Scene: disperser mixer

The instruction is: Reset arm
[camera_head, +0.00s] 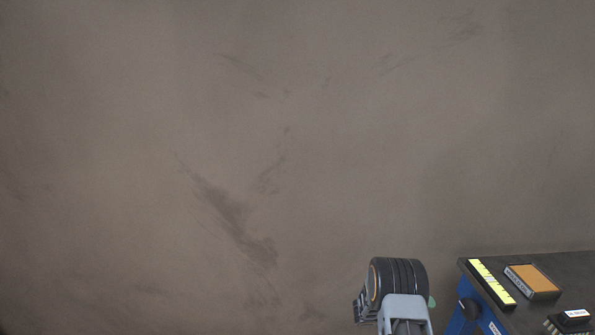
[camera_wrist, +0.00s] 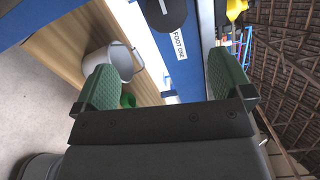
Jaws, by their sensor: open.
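My gripper (camera_wrist: 160,68) shows in the wrist view with its two green finger pads wide apart. Nothing is held between them. In the head view, part of my arm rises at the bottom, right of centre, and a small green bit of the gripper shows at its right side; the rest of the gripper is hidden there.
In the head view, a dark-topped bench (camera_head: 555,262) with blue sides stands at the lower right. A yellow-marked strip (camera_head: 490,281) and an orange-topped box (camera_head: 533,281) lie on it. The wrist view shows a pale bucket (camera_wrist: 121,62) by wooden boarding and a labelled blue panel (camera_wrist: 186,75).

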